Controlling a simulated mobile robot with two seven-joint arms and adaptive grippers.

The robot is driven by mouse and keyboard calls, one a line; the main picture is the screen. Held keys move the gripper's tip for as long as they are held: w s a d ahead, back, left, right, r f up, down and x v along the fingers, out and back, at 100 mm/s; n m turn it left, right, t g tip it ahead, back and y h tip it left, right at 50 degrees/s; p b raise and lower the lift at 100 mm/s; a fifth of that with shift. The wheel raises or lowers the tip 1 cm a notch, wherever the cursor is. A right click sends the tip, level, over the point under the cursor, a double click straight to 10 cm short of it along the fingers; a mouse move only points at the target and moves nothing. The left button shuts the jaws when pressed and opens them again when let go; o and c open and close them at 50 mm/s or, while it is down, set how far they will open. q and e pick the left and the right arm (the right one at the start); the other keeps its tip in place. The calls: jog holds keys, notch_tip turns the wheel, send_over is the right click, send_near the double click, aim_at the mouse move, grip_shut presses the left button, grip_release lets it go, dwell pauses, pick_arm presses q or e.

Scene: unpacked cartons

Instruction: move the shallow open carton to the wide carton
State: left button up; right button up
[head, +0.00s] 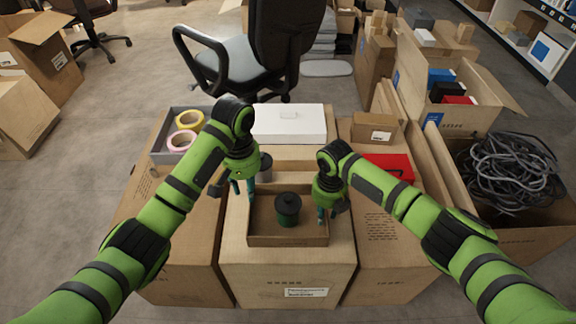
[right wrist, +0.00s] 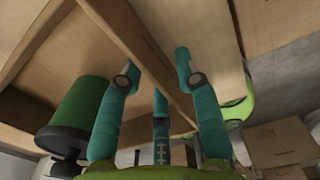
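The shallow open carton (head: 288,240) is a low brown tray on top of the middle tall carton. A dark green canister with a black lid (head: 287,210) stands in it; it also shows in the right wrist view (right wrist: 82,110). My left gripper (head: 243,188) is at the carton's left wall, its fingers apart. My right gripper (head: 327,208) is at the right wall. In the right wrist view, its teal fingers (right wrist: 157,62) stand apart on either side of a cardboard wall (right wrist: 137,45), with a gap showing. Which carton is the wide one is not clear.
A white box (head: 289,124) lies behind the shallow carton. A grey tray with tape rolls (head: 172,158) is at left. A red box (head: 392,166) and small brown carton (head: 374,128) are at right. A carton of cables (head: 510,165) stands further right; an office chair (head: 270,50) is behind.

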jog(key=shift+r, duration=0.2)
pick_arm(q)
jog(key=shift+r, duration=0.5)
pick_arm(e)
notch_tip(320, 180, up, 12)
jog(key=shift+f, duration=0.2)
pick_arm(q)
jog(key=shift+s, duration=0.1)
